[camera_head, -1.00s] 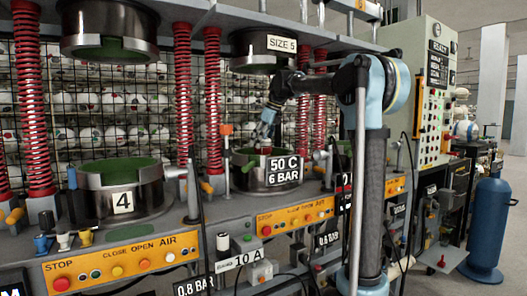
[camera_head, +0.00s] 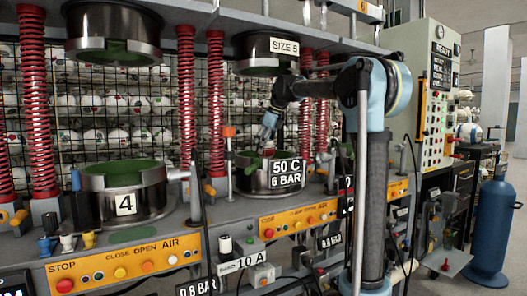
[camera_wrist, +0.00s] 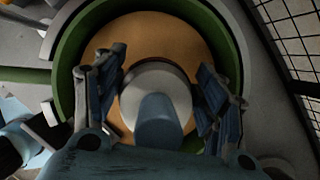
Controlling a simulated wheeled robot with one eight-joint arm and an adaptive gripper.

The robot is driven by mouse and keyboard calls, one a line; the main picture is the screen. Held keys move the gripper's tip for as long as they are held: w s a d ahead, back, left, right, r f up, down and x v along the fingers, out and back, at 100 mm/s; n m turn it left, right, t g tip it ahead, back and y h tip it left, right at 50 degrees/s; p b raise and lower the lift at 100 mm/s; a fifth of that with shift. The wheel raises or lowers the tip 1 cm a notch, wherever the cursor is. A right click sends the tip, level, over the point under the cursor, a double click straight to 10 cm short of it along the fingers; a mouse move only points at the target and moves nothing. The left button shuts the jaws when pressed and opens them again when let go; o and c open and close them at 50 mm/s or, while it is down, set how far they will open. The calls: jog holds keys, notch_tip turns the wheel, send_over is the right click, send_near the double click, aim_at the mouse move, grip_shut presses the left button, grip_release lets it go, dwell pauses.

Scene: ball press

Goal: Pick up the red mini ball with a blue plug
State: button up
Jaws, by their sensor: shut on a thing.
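My gripper (camera_head: 267,140) is over the lower mould of the right press, the one labelled 50 C 6 BAR (camera_head: 253,178). A small red patch, likely the red mini ball (camera_head: 268,152), shows just under the fingers in the head view. In the wrist view my gripper (camera_wrist: 160,88) has its fingers on both sides of a round object with a grey-white top and a dark rim. A blue-grey part covers its near side; I cannot tell whether it is the plug. Below it lie an orange-brown round floor and the mould's green ring (camera_wrist: 70,75).
A second lower mould, marked 4 (camera_head: 125,203), stands at the left. Upper moulds (camera_head: 113,35) hang above, between red springs (camera_head: 187,100). A wire rack of balls (camera_head: 90,120) is behind. A blue tank (camera_head: 490,230) stands at the right.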

jog(key=shift+r, duration=0.4)
notch_tip(320, 180, up, 2)
jog(key=shift+r, duration=0.2)
jog(key=s+d, duration=0.3)
jog(key=s, duration=0.1)
jog(key=s+d, duration=0.3)
jog(key=s, duration=0.2)
jog(key=s+d, duration=0.3)
jog(key=s, duration=0.1)
jog(key=shift+s+d, duration=0.1)
jog(key=shift+s, duration=0.25)
jog(key=shift+s+d, duration=0.45)
jog(key=shift+s, duration=0.2)
